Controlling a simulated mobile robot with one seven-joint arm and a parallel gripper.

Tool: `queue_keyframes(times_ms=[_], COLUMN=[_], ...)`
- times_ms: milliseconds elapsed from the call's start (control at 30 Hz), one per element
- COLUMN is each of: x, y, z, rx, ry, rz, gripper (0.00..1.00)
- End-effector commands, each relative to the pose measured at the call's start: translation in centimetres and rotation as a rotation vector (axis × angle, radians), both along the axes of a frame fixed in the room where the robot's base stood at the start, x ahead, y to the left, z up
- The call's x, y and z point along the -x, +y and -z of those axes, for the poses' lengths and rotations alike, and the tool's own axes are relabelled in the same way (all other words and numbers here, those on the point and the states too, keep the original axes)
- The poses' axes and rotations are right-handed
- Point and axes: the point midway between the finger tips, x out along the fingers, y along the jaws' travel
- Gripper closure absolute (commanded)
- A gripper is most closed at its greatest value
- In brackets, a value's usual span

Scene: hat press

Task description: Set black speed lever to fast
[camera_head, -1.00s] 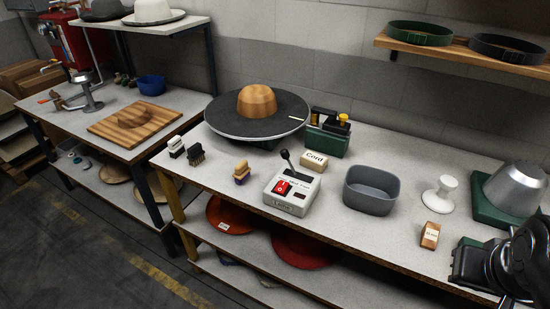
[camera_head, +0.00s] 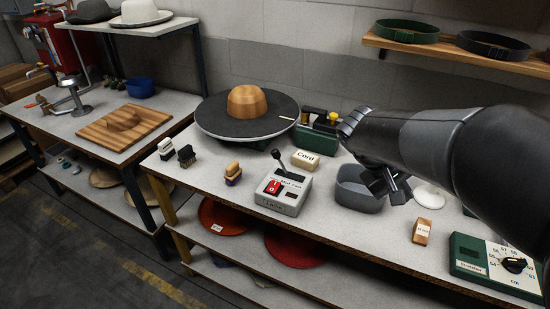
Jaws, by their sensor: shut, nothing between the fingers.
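The black speed lever (camera_head: 278,159) stands on top of a small light-grey control box (camera_head: 290,204) near the middle of the workbench. The lever leans toward the upper left, away from the box's front. A red rocker switch (camera_head: 273,187) and small print sit on the box's top face; the print is too small to read surely. My gripper (camera_head: 388,186) is shut and empty. It hangs over the grey bin, to the right of the box and clear of the lever. My arm hides part of the bench on the right.
The grey bin (camera_head: 350,196) and a card marked Cord (camera_head: 305,160) stand right of and behind the box. A round black plate with a wooden crown (camera_head: 234,124) is behind it. A brush (camera_head: 233,172) lies to its left. A green dial box (camera_head: 468,262) is at right.

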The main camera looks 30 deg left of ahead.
Motion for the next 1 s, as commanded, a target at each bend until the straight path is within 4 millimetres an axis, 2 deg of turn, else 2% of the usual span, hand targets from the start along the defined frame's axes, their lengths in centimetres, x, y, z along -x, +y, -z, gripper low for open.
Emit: queue_keyframes(times_ms=[33, 300, 533, 767, 1000], x=[-0.8, -4.5, -6.2, -6.1, -3.8], y=[1.4, 8.9, 16.6, 25.2, 34.7], z=[0.5, 2.4, 4.6, 7.3, 10.8], rx=[0.042, 0.260, 0.438, 0.603, 0.752], ry=[0.001, -0.047, -0.128, -0.243, -0.402], rz=[-0.030, -0.177, -0.313, -0.457, -0.615], gripper=[1.00, 1.00, 1.00, 1.00, 1.00])
